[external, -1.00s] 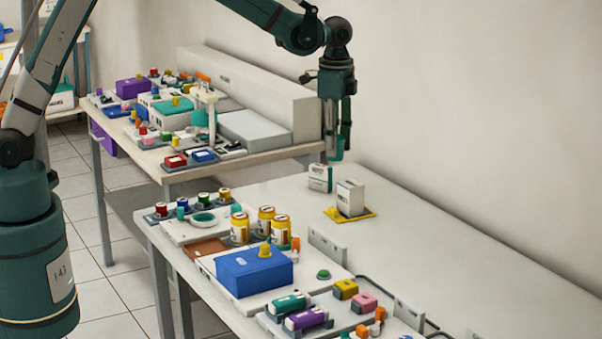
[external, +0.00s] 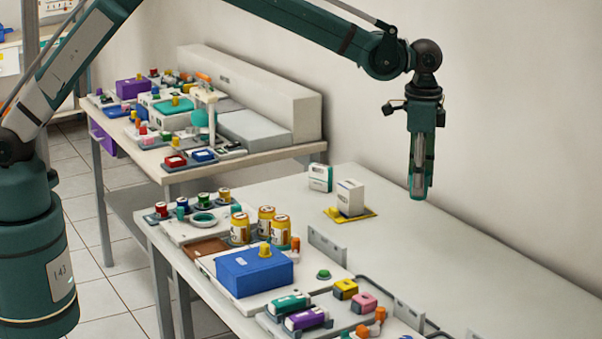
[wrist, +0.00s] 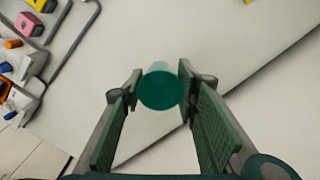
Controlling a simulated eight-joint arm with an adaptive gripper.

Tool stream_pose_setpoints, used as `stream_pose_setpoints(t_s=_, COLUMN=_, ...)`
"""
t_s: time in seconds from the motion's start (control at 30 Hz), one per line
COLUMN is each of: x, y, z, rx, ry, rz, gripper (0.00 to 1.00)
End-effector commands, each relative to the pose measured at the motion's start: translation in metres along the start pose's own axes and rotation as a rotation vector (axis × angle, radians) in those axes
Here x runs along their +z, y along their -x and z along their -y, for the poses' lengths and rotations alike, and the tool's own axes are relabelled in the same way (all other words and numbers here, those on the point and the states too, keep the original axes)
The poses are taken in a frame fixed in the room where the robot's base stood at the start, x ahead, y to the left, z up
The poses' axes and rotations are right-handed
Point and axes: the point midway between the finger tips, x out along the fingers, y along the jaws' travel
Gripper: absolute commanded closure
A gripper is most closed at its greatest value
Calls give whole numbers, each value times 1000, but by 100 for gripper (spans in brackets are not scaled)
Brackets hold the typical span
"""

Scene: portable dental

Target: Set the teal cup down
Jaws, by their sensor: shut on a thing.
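The teal cup (wrist: 160,90) is between the two fingertips of my gripper (wrist: 160,78) in the wrist view, with its round dark-teal end facing the camera. My gripper (external: 419,186) is shut on the cup. In the external view it points down, well above the bare right part of the white table (external: 455,255). The cup is hard to tell from the green fingers there.
A white box (external: 350,198) stands on a yellow mat, with another white carton (external: 320,178) behind it. A blue box (external: 254,270), several yellow jars and small colored items crowd the table's left and front.

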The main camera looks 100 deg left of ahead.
Motion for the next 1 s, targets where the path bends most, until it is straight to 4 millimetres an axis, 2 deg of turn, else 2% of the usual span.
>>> stream_pose_setpoints(t_s=0.33, x=-1, y=-44, z=-2, rx=0, ry=1, rz=0, gripper=74)
stream_pose_setpoints(t_s=0.87, x=-1, y=-52, z=-1, rx=0, ry=1, rz=0, gripper=74)
stream_pose_setpoints(t_s=1.0, x=-1, y=-63, z=-1, rx=0, ry=1, rz=0, gripper=74)
